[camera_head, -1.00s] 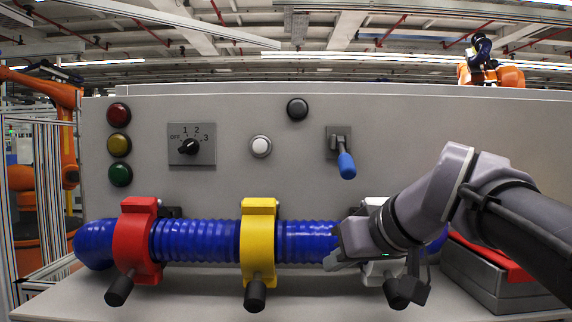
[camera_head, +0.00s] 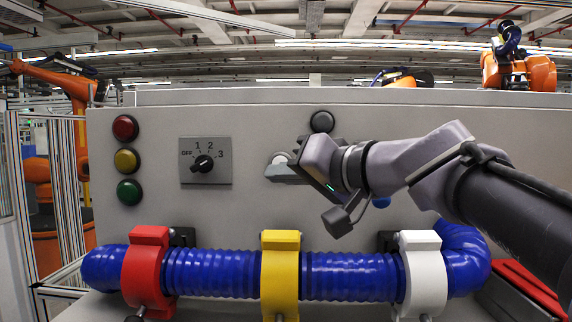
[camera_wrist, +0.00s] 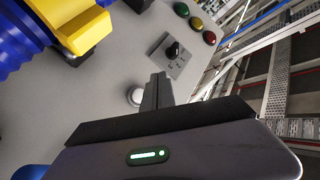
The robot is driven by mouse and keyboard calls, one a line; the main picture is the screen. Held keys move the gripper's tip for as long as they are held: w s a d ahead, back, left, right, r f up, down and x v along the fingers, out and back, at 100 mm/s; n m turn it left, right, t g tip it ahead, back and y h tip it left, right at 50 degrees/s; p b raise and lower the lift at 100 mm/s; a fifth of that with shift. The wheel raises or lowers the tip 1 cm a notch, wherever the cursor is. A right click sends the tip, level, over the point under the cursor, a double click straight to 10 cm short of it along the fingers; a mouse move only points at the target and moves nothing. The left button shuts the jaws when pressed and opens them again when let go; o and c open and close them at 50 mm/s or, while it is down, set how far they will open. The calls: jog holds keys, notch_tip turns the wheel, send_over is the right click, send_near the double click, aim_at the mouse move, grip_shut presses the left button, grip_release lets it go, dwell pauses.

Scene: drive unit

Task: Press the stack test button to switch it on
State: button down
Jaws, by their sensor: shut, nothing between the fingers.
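A round white button (camera_head: 280,158) is on the grey panel, partly hidden behind my gripper in the head view. In the wrist view the white button (camera_wrist: 134,96) shows just left of my fingers. A round black button (camera_head: 322,122) is higher and to the right on the panel. No label shows which is the stack test button. My gripper (camera_head: 270,172) is shut and empty, with its fingertips over the lower part of the white button in the head view. The shut fingers also show in the wrist view (camera_wrist: 158,90). Contact with the button cannot be told.
Red (camera_head: 125,128), yellow (camera_head: 126,161) and green (camera_head: 129,192) lamps are at the panel's left. A rotary dial (camera_head: 204,162) is left of my gripper. A blue-handled lever (camera_head: 381,202) is mostly hidden behind my arm. A blue hose (camera_head: 210,272) with red, yellow and white clamps runs below.

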jog(key=w+p, duration=0.4)
jog(key=w, duration=0.5)
jog(key=shift+d, duration=0.15)
jog(key=shift+w+f, duration=0.1)
jog(key=shift+w, duration=0.05)
dwell(1.7)
jog(key=shift+w, duration=0.4)
jog(key=shift+w, duration=0.4)
dwell(0.6)
dwell(0.4)
jog(key=shift+s+b, duration=0.85)
jog(key=shift+b, duration=0.05)
